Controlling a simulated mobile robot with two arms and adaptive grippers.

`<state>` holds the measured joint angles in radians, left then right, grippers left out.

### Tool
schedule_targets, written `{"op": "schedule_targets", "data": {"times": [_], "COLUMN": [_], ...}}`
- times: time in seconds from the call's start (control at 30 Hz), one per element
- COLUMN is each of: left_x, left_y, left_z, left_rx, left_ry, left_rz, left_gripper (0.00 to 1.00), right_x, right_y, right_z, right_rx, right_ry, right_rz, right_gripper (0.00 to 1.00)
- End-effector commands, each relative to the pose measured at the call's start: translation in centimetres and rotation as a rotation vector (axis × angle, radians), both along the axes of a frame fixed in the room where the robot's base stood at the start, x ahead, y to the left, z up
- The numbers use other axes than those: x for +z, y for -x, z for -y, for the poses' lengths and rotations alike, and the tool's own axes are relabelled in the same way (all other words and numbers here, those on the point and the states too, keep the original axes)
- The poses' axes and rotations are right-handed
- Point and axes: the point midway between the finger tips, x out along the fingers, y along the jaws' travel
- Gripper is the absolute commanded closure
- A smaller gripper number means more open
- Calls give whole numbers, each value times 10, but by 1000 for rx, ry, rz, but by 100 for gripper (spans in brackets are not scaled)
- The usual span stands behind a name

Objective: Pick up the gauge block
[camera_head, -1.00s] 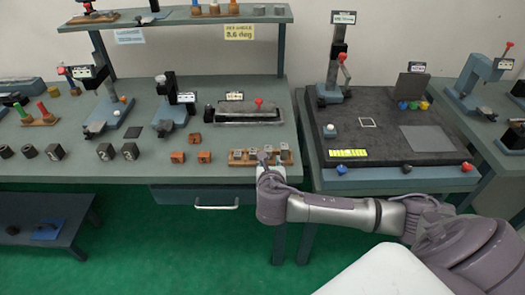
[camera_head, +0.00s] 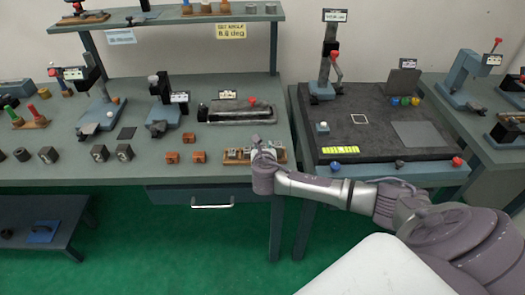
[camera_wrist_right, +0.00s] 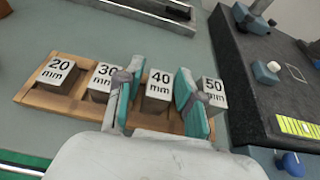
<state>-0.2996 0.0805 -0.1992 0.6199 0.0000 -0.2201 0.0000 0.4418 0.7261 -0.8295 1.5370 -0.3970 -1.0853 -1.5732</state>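Several grey gauge blocks sit in a row on a wooden holder (camera_wrist_right: 38,97), labelled 20 mm (camera_wrist_right: 61,70), 30 mm (camera_wrist_right: 104,78), 40 mm (camera_wrist_right: 158,86) and 50 mm (camera_wrist_right: 214,92) in the right wrist view. My right gripper (camera_wrist_right: 155,92) is open, with one teal-padded finger on each side of the 40 mm block. Gaps show between the pads and that block; the exact fingertip height cannot be told. In the head view, my right gripper (camera_head: 257,143) is over the holder (camera_head: 230,160) near the bench's front edge and hides part of the row. My left gripper is not in view.
Orange blocks (camera_head: 172,158) stand left of the holder. A long grey fixture (camera_head: 240,112) with a red knob lies behind it. A dark slab (camera_head: 385,165) with instruments is on the bench to the right. Bare bench top shows around the holder.

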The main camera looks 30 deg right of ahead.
Motion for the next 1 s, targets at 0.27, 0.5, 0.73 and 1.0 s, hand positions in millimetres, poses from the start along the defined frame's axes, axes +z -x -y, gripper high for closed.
{"op": "schedule_targets", "data": {"times": [0.27, 0.5, 0.73, 1.0], "left_x": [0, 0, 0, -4], "left_y": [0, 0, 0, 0], "left_z": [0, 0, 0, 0], "left_rx": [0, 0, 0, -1], "left_ry": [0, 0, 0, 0], "left_rz": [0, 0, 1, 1], "left_gripper": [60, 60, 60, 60], "right_x": [0, 1, 3, 36], "right_y": [0, 0, 0, -1], "right_z": [0, 0, 0, 0], "right_rx": [-1, 0, 0, 0], "right_ry": [0, 1, 0, 0], "right_rz": [0, 1, 2, 6], "right_gripper": [96, 100, 100, 100]}}
